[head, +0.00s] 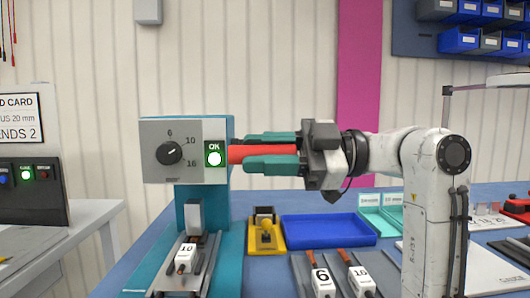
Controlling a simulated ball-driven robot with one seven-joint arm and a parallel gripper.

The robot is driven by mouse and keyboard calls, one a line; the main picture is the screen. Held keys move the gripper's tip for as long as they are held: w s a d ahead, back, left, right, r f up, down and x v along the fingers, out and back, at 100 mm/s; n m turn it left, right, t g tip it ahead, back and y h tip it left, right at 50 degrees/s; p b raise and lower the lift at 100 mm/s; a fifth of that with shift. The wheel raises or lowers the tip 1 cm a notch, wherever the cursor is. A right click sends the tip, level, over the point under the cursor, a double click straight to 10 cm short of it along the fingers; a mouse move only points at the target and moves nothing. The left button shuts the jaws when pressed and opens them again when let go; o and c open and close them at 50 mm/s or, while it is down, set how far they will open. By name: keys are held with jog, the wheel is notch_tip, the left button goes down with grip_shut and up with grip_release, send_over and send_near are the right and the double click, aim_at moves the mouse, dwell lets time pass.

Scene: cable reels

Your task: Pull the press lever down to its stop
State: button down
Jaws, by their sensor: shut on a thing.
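The teal press (222,200) stands left of centre in the head view. Its grey front plate (152,168) has a dial (169,153) marked 6, 10 and 16, with the pointer toward 10. The red press lever (250,153) sticks out to the right of the press head, about level. My gripper (242,152) comes from the right with its green fingers above and below the lever, shut on it. A white block marked 10 (184,259) sits in the press below the head.
A blue tray (328,241) and a yellow holder (281,240) stand right of the press. Blocks marked 6 (322,283) and 16 (361,281) lie in front. At the left is a panel with buttons (26,174). Blue bins (460,40) hang at upper right.

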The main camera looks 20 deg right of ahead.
jog(key=shift+a+f, duration=0.25)
jog(key=shift+f, duration=0.15)
jog(key=c, duration=0.9)
grip_release()
jog(key=shift+s, duration=0.1)
jog(key=shift+o, duration=0.2)
jog(key=shift+a+r, duration=0.1)
jog(key=v, duration=1.1)
jog(key=shift+p, duration=0.35)
jog(key=shift+r, duration=0.15)
